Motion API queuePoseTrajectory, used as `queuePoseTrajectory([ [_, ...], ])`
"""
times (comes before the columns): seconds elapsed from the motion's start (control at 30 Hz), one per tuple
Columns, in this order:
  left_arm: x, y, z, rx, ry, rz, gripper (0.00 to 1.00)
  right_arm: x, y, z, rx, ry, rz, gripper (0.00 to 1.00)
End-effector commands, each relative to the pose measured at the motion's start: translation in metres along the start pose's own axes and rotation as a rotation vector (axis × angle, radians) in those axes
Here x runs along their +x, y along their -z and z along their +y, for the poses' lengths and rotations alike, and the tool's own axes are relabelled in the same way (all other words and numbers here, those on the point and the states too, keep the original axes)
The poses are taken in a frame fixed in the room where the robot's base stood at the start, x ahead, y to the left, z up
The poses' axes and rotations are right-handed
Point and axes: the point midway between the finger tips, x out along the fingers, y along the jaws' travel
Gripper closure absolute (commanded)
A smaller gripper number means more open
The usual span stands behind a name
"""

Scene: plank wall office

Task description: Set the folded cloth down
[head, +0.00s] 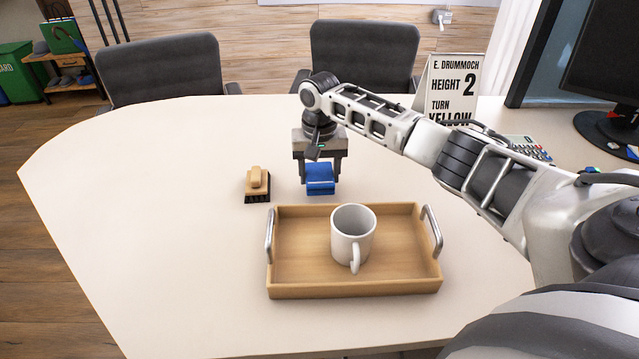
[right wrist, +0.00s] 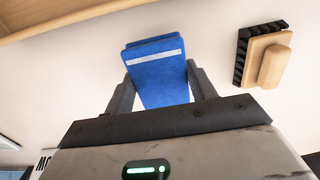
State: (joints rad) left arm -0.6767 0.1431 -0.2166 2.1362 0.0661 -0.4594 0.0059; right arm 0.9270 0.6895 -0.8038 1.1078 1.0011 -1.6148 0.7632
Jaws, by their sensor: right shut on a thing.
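The folded cloth (head: 320,179) is blue and sits behind the wooden tray in the head view. My right gripper (head: 319,165) is above it, pointing down, with a finger on each side, shut on the cloth. In the right wrist view the cloth (right wrist: 158,75) shows a pale stripe and is between the two fingers of the right gripper (right wrist: 160,85). Whether the cloth touches the table cannot be told for sure. My left gripper is not in view.
A wooden tray (head: 350,291) with metal handles holds a white mug (head: 353,235). A wooden-backed brush (head: 257,184) lies left of the cloth. A sign (head: 455,88) stands at the back right. The white table (head: 150,200) is clear at left.

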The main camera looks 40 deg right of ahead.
Motion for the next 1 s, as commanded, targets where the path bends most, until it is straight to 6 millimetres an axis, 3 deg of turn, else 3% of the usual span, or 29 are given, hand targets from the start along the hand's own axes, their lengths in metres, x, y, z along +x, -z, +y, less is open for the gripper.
queuePoseTrajectory([
  [0.2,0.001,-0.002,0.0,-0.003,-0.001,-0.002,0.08,0.029,-0.001,0.0,0.0,-0.001,-0.002,0.66],
  [0.57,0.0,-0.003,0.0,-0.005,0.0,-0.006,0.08,0.033,-0.001,0.0,0.0,0.0,-0.001,0.66],
  [0.6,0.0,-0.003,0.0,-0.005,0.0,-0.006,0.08,0.033,-0.001,0.0,0.0,-0.001,-0.001,0.39],
  [0.67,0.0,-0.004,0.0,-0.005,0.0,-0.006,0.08,0.033,-0.001,0.0,0.0,-0.001,0.0,0.23],
  [1.0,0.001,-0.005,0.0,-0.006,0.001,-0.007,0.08,0.03,0.0,0.0,0.0,0.0,0.001,0.23],
])
